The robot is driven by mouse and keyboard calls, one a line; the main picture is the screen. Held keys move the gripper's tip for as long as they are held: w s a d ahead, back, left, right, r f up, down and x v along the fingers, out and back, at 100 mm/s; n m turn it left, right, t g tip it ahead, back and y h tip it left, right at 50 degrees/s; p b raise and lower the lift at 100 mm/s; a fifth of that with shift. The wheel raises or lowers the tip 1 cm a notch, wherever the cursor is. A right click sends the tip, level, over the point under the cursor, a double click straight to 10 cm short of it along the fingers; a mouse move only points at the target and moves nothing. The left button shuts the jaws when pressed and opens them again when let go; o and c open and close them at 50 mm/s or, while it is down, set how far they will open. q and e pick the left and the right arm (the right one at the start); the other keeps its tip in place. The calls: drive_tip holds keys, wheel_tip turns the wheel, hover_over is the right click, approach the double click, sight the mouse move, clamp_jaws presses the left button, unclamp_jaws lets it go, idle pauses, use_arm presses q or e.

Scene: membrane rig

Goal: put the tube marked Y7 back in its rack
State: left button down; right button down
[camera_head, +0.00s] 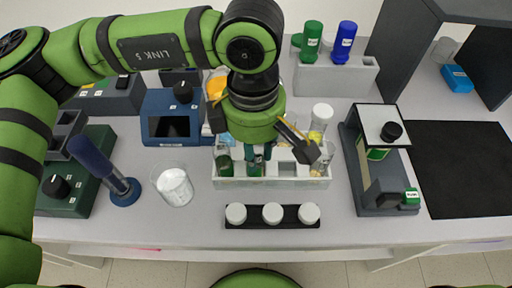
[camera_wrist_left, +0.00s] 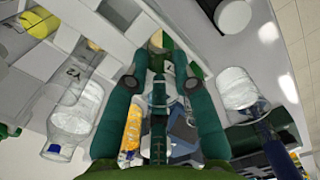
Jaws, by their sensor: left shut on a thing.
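My left gripper (camera_head: 258,152) points down over the white rack (camera_head: 228,183) in the middle of the table. In the left wrist view its fingers (camera_wrist_left: 159,95) are shut on a clear tube, mostly hidden between them; I cannot read its marking. A tube with dark green content (camera_head: 224,166) stands at the rack's left end. Glassware with yellow content stands at the rack's right side, partly behind my wrist.
A beaker of white powder (camera_head: 174,188) and a blue stand (camera_head: 124,193) are left of the rack. A black tray with white-capped jars (camera_head: 272,213) lies in front. A dark grey instrument (camera_head: 382,165) stands to the right, beside a black mat (camera_head: 460,170).

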use_arm(q)
drive_tip(key=shift+f+b, duration=0.2)
drive_tip(key=shift+b, duration=0.2)
drive_tip(key=c, duration=1)
unclamp_jaws()
drive_tip(key=shift+o, duration=0.2)
wheel_tip(320, 180, up, 12)
drive_tip(key=shift+w+a, duration=0.1)
